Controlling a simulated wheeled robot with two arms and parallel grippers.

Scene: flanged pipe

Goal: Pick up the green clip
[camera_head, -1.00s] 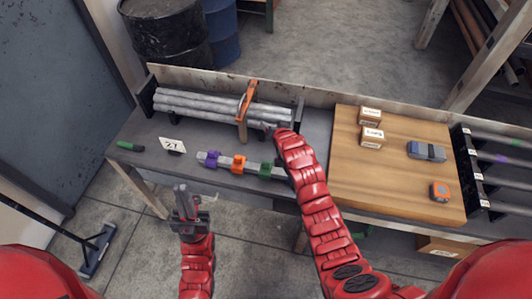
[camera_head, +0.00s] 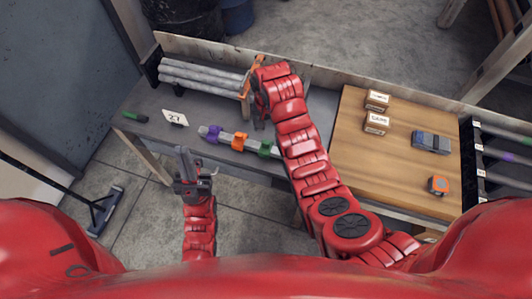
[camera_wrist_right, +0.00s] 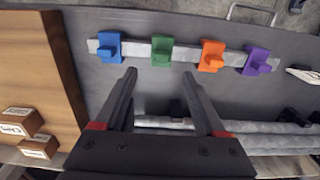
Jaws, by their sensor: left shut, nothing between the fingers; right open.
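The green clip (camera_head: 265,148) sits on a grey bar on the workbench, right of the orange clip (camera_head: 239,142) and the purple clip (camera_head: 213,134). In the right wrist view the green clip (camera_wrist_right: 162,51) is between the blue clip (camera_wrist_right: 110,48) and the orange clip, just beyond my fingertips and roughly centred between them. My right gripper (camera_wrist_right: 159,74) is open and empty. In the head view my right arm partly hides it, and the blue clip is hidden there. My left gripper (camera_head: 183,152) is shut and empty in front of the bench.
Grey pipes (camera_head: 200,78) lie in a rack at the back, with an orange clamp (camera_head: 252,76) at their right end. A wooden board (camera_head: 375,165) holds small boxes and an orange tape measure (camera_head: 438,185).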

